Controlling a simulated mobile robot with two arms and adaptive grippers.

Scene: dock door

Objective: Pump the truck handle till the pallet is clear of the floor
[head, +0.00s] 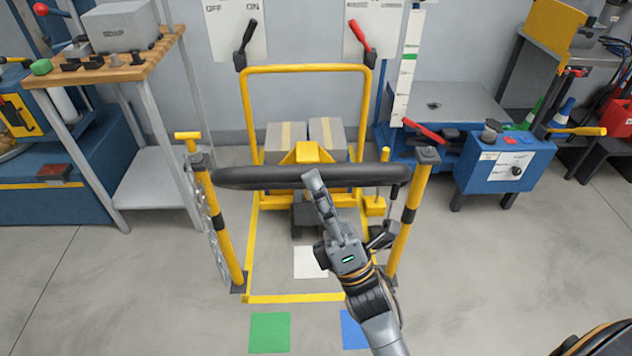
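The truck handle (250,177) is a long black bar lying level across the middle of the head view, in front of the yellow truck body (307,153). My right gripper (316,182) reaches up from below, its fingertips overlapping the bar near its middle. I cannot tell whether the fingers close around the bar or only lie against it. Grey boxes with tan stripes (284,140) stand behind the truck. The pallet under them is mostly hidden, so its gap to the floor cannot be judged. My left gripper is not in view.
Yellow posts stand left (228,240) and right (407,225) of the handle, a chain by the left one. A wooden-topped bench (105,72) is at left, a blue lift table (450,105) at right. Front floor is open, with green (269,333) and blue (353,330) squares.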

